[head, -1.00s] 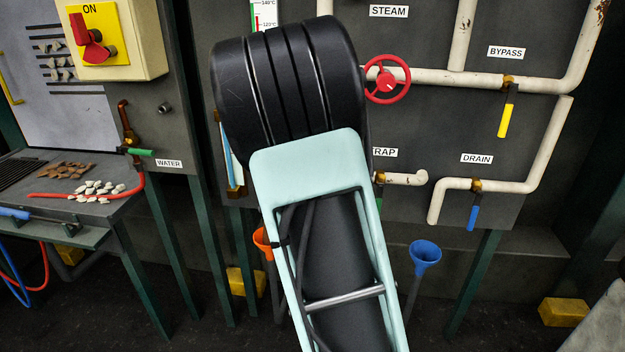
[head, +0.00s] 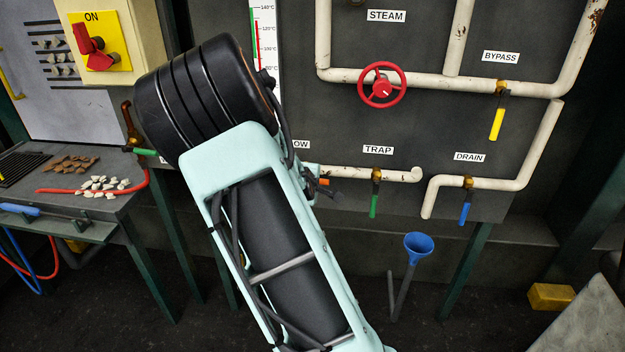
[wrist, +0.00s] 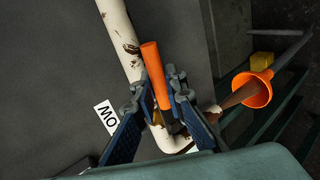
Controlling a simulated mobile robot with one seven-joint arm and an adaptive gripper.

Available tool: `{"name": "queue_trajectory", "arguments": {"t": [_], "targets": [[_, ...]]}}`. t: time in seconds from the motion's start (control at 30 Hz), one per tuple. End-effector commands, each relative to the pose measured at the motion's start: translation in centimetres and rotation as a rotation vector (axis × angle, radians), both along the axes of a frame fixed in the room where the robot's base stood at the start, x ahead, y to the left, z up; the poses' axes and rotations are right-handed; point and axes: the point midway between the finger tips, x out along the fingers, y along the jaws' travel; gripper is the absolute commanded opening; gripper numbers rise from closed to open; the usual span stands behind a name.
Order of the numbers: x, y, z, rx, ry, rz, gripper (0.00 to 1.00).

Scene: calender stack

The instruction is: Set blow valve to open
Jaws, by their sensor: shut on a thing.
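The blow valve's orange handle (wrist: 153,72) sits between the two blue-padded fingers of my gripper (wrist: 154,88) in the wrist view. The gripper is shut on it. The handle lies roughly along the white, rust-marked pipe (wrist: 118,32) behind it. The valve body is mostly hidden by the fingers. The cut-off label "OW" (wrist: 107,117) is left of the gripper. In the head view, a bit of the orange handle (head: 324,181) shows beside my arm, below the partly covered label (head: 301,144); most of the gripper is hidden there.
To the right are the green trap handle (head: 373,206), blue drain handle (head: 465,214) and yellow bypass handle (head: 497,125), all hanging down. A red steam wheel (head: 381,87) is above. An orange funnel (wrist: 252,90) stands near the gripper; a blue funnel (head: 418,244) is further right.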

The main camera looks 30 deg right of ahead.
Motion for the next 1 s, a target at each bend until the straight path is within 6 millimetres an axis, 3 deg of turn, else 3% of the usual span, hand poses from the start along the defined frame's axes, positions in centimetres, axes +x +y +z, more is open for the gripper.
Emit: {"name": "queue_trajectory", "arguments": {"t": [0.13,0.17,0.3,0.73,1.0], "targets": [[-0.1,-0.2,0.0,-0.002,0.001,-0.003,0.00],[-0.1,-0.3,0.0,-0.002,0.001,-0.003,0.13],[-0.1,-0.2,0.1,-0.002,0.000,-0.003,0.28],[-0.4,0.4,0.4,0.000,-0.001,0.002,0.29],[-2.5,1.9,2.2,-0.001,-0.002,0.004,0.29]]}}
